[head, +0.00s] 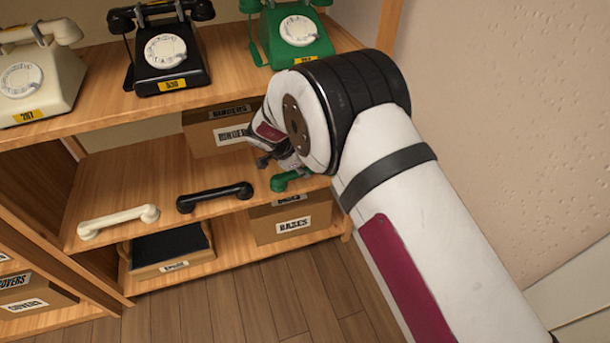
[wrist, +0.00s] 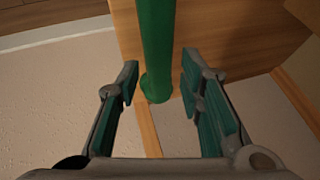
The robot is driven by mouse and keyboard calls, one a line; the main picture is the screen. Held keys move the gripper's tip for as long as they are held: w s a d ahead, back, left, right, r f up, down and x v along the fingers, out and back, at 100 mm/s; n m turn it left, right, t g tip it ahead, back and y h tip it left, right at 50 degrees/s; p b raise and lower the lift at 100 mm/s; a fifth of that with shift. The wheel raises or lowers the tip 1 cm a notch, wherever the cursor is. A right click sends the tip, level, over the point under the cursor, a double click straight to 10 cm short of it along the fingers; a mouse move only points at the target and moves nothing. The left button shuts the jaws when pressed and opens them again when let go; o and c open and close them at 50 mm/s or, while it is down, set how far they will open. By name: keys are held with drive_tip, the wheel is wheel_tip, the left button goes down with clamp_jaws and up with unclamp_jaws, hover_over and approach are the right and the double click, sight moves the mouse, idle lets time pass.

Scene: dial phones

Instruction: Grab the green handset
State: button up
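The green handset (head: 288,181) lies on the middle shelf at the right, mostly hidden behind my arm in the head view. In the wrist view the green handset (wrist: 157,45) runs from the top edge down to its round end, between the lines of my two fingers. My gripper (wrist: 158,82) is open, with its fingers apart on either side of the handset's end and a gap to each. In the head view my gripper (head: 272,160) is just above and left of the visible handset end, and its fingertips are hard to make out.
A black handset (head: 214,197) and a cream handset (head: 118,221) lie to the left on the same shelf (head: 140,180). Cream (head: 40,75), black (head: 168,50) and green (head: 293,35) dial phones stand on the shelf above. Boxes (head: 220,128) sit behind, and a wall (head: 500,90) is at the right.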

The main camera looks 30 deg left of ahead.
drive_tip(key=shift+b+x, duration=0.85)
drive_tip(key=shift+x, duration=1.2)
drive_tip(key=shift+s+f, duration=0.15)
clamp_jaws()
